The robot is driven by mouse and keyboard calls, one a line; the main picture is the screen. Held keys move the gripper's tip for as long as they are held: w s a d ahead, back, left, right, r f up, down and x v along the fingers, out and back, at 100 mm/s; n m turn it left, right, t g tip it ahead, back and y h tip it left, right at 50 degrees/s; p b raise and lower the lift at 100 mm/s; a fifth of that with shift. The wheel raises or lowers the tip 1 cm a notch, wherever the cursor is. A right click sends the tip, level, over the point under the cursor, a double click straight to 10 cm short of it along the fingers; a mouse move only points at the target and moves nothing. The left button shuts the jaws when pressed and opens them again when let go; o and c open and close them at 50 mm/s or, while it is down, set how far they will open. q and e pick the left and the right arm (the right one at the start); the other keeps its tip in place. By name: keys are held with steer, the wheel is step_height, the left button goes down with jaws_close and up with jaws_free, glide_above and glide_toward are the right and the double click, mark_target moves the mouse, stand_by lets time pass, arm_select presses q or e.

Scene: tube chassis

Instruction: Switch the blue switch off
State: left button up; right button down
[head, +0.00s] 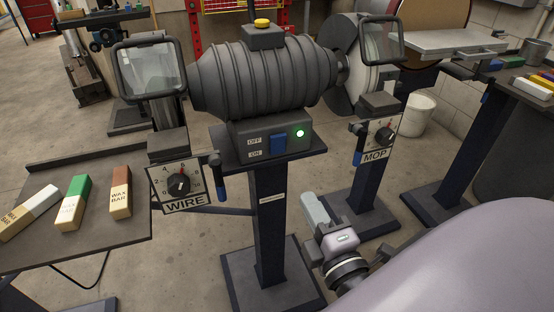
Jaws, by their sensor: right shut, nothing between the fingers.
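The blue switch (278,144) sits on the front of the dark grey machine base, to the right of its OFF and ON labels. A green light (300,133) glows to the right of the switch. Whether the rocker is tipped up or down is too small to tell. My right gripper (312,205) is below and to the right of the switch, shut and empty, apart from the machine. My left gripper is not in view.
A WIRE dial (180,185) and a MOP dial (382,136) flank the machine on their boxes. Clear shields (150,70) stand above. A side table (110,232) at left holds several wax bars. The pedestal (270,235) stands below the switch.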

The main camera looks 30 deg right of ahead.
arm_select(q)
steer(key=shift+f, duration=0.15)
arm_select(e)
steer(key=shift+s+a+r, duration=0.1)
steer(key=shift+r, duration=0.25)
steer(key=p, duration=0.2)
glide_toward(279, 141)
steer(key=x, duration=0.6)
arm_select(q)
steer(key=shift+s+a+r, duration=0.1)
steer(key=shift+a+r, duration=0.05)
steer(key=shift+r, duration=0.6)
arm_select(e)
steer(key=shift+w, duration=0.45)
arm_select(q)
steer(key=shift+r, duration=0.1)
arm_select(e)
steer(key=shift+r, duration=0.1)
